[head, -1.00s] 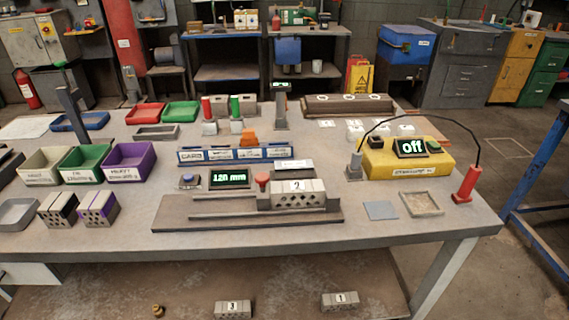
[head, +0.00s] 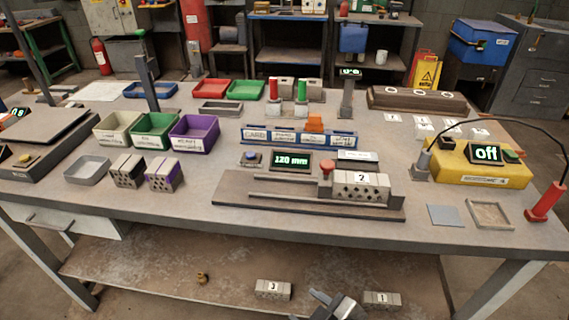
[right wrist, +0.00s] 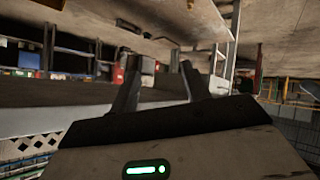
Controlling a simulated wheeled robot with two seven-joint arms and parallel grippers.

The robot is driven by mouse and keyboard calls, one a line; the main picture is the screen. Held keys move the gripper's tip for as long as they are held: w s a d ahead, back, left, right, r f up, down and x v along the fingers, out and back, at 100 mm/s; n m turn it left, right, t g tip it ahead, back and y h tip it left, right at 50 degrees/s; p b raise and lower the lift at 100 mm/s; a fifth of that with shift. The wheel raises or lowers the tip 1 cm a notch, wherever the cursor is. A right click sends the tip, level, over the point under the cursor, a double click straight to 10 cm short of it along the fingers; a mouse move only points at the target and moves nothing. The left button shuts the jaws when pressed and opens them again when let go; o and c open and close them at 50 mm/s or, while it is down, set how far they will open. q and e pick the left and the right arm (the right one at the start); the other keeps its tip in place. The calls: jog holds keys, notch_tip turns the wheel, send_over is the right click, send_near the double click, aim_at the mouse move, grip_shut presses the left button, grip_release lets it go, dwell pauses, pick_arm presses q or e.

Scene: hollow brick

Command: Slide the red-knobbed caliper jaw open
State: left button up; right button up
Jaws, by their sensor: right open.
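The caliper (head: 240,190) lies along the front middle of the table, a grey base with rails. Its red knob (head: 326,166) stands on the sliding jaw, at the left end of a hollow brick (head: 362,186) marked 2. The knob's jaw appears close against the brick; I cannot tell whether they touch. The caliper's display (head: 290,161) reads 120 mm. My right gripper (head: 328,300) is at the bottom edge of the head view, below and in front of the table edge. It is open and empty in the right wrist view (right wrist: 158,82). My left gripper is out of view.
A blue card rack (head: 300,136) stands behind the caliper. Colored bins (head: 193,134) and two bricks (head: 163,175) are to its left. The yellow meter (head: 480,165) with a cable and red probe is at right. Bricks 3 (head: 273,289) and 1 (head: 382,299) lie on the lower shelf.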

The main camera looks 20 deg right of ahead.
jog(key=w+d+r+n+t+h+b, duration=0.15)
jog(key=d+r+n, duration=0.3)
jog(key=n, duration=0.45)
jog(key=n+t+h+b, duration=0.25)
jog(key=n+t, duration=0.35)
jog(key=n, duration=1.3)
send_near(330, 169)
jog(key=shift+g+h, duration=0.25)
jog(key=shift+h, duration=0.15)
jog(key=w, duration=0.7)
jog(key=w+d, duration=0.1)
jog(key=w, duration=0.2)
jog(key=shift+w+d+r, duration=0.1)
jog(key=shift+w+r, duration=0.1)
jog(key=shift+w, duration=0.45)
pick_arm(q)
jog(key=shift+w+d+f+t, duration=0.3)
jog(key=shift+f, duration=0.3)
